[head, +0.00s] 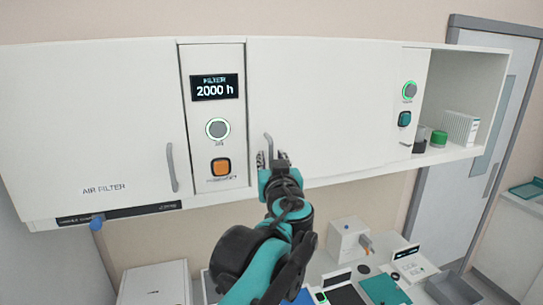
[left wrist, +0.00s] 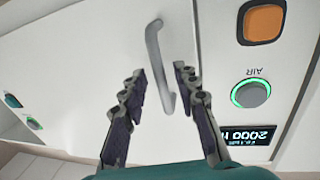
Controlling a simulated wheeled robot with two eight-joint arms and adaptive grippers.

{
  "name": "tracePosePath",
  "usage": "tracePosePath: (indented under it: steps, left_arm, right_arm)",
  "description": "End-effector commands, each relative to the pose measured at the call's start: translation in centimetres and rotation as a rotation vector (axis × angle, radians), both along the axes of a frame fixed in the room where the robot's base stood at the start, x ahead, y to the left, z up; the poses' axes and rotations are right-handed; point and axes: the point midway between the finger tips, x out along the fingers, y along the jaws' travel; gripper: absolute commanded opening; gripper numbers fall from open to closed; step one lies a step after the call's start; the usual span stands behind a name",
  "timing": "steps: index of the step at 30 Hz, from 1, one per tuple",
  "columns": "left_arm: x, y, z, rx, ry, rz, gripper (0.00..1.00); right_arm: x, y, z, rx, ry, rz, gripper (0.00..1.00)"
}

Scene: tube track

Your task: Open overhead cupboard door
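The overhead cupboard has a wide white middle door (head: 330,105) that stands shut. Its grey bar handle (head: 267,143) is at the door's lower left edge. My left gripper (head: 272,158) is at this handle. In the left wrist view the handle (left wrist: 153,45) runs upright, its lower end between the two fingers of my left gripper (left wrist: 159,72). The fingers are open, with a gap on each side of the handle. A second white door (head: 85,120), marked AIR FILTER, is also shut, with its own grey handle (head: 172,167). My right gripper is not in view.
Between the doors is a panel with a 2000 h display (head: 214,88), a green-ringed knob (head: 218,129) and an orange button (head: 220,167). An open shelf (head: 470,85) at the right holds a green-lidded jar (head: 438,139). Boxes and trays stand on the counter below.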

Motion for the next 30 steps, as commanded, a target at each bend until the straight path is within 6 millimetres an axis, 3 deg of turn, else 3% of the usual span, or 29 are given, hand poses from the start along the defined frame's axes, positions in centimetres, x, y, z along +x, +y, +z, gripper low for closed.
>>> tracePosePath:
  steps: [10,14,26,30]
  left_arm:
    - [0.7,0.1,-0.1,0.0,0.0,0.0,0.3]
    - [0.7,0.1,0.0,0.0,0.001,0.0,0.0]
    - [0.6,0.0,0.0,0.0,0.0,0.0,0.0]
    - [0.4,-0.9,0.0,0.0,0.001,0.002,0.0]
  right_arm:
    - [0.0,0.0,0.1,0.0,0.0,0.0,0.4]
    - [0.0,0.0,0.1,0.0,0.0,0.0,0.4]
    - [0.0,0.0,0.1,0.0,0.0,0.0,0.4]
    - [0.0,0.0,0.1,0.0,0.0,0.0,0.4]
